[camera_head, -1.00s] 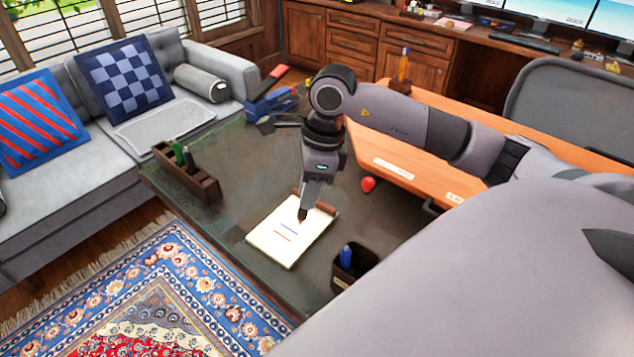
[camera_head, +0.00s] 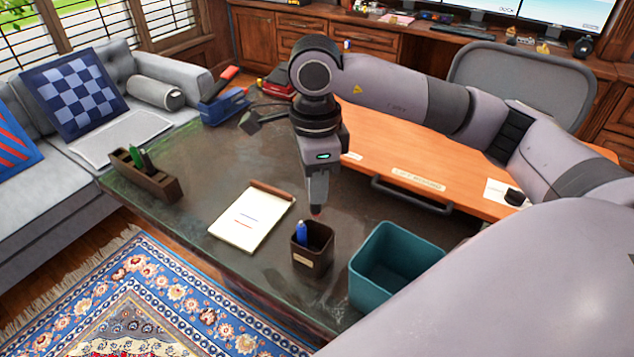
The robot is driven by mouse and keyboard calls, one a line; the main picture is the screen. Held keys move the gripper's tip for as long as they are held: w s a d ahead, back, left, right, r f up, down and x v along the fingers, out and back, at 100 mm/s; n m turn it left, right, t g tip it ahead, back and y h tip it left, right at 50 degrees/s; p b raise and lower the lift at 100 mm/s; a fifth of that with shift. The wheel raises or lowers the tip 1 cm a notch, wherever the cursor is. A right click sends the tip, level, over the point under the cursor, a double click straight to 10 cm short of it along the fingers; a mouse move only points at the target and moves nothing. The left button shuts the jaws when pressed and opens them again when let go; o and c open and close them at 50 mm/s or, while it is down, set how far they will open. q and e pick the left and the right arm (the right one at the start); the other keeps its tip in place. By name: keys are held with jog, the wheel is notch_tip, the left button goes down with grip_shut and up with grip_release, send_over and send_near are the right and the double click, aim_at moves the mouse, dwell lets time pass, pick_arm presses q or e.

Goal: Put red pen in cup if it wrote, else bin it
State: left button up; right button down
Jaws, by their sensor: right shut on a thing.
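My right gripper (camera_head: 316,206) points down just behind and above the dark pen cup (camera_head: 312,262). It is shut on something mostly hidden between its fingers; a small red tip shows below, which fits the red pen. The cup stands on the dark desk with a blue pen (camera_head: 301,233) in it. The notepad (camera_head: 262,205) lies left of the cup, with a short blue line and a short red line on its page. The teal bin (camera_head: 366,290) stands open to the right of the cup; its visible inside looks empty. My left gripper is out of view.
A wooden holder (camera_head: 160,186) with green and dark pens stands at the desk's left edge. A blue item (camera_head: 223,106) and a red-and-black item (camera_head: 278,85) lie at the back. The dark desk top (camera_head: 200,160) is clear between holder and notepad.

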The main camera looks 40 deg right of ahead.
aim_at(316, 219)
jog(key=shift+f+b, duration=2.3)
jog(key=shift+f, duration=1.05)
jog(key=shift+f+b, duration=1.1)
jog(key=shift+f, duration=0.1)
jog(key=c, duration=1)
grip_release()
jog(key=shift+o, duration=0.2)
jog(key=shift+r, duration=3.65)
